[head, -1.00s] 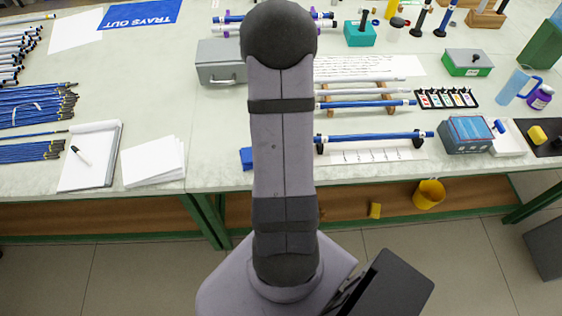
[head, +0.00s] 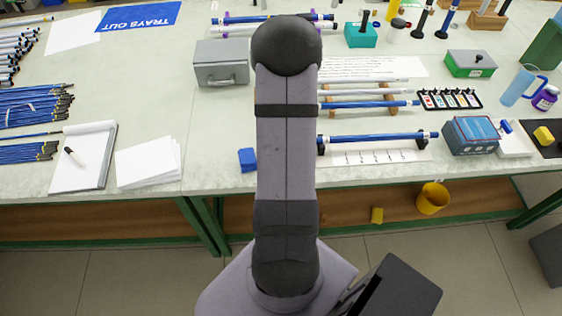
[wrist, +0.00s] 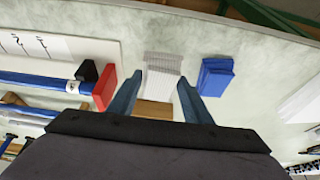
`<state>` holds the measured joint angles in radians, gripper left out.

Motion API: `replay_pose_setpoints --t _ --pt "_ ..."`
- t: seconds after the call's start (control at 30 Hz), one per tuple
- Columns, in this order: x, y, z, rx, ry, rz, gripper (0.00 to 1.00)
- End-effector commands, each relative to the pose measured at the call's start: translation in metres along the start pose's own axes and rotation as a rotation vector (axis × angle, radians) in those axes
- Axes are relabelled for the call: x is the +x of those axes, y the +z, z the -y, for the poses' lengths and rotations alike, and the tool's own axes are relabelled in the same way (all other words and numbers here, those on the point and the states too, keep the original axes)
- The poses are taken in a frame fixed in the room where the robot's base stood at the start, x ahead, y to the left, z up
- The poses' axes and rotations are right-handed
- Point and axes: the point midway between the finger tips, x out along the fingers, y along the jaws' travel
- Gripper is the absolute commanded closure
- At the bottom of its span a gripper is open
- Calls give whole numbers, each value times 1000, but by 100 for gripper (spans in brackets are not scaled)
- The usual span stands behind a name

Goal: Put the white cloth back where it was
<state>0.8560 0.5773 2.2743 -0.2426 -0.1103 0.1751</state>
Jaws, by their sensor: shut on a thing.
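The white cloth (wrist: 163,63) shows in the wrist view as a small ribbed, folded pad between my fingertips. My gripper (wrist: 160,78) is shut on it, one finger on each side. It is close over the pale table, but I cannot tell whether the cloth touches it. A tan piece (wrist: 153,109) shows between the fingers nearer the palm; it is partly hidden and I cannot tell what it is. In the head view my arm hides the gripper and the white cloth.
A folded blue cloth (wrist: 215,76) lies right of my gripper in the wrist view, and in the head view (head: 247,160) left of my arm. A blue rod (head: 378,137) on black supports lies close by. A grey box (head: 221,63) stands behind. The table's front edge is near.

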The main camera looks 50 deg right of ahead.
Motion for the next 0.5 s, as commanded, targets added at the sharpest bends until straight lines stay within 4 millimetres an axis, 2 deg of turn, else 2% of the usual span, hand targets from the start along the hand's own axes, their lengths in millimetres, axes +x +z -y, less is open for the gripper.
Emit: replay_pose_setpoints --t 0.13,0.5 --pt "4 2 0 1 0 1 73" --pt "34 14 0 1 1 1 73"
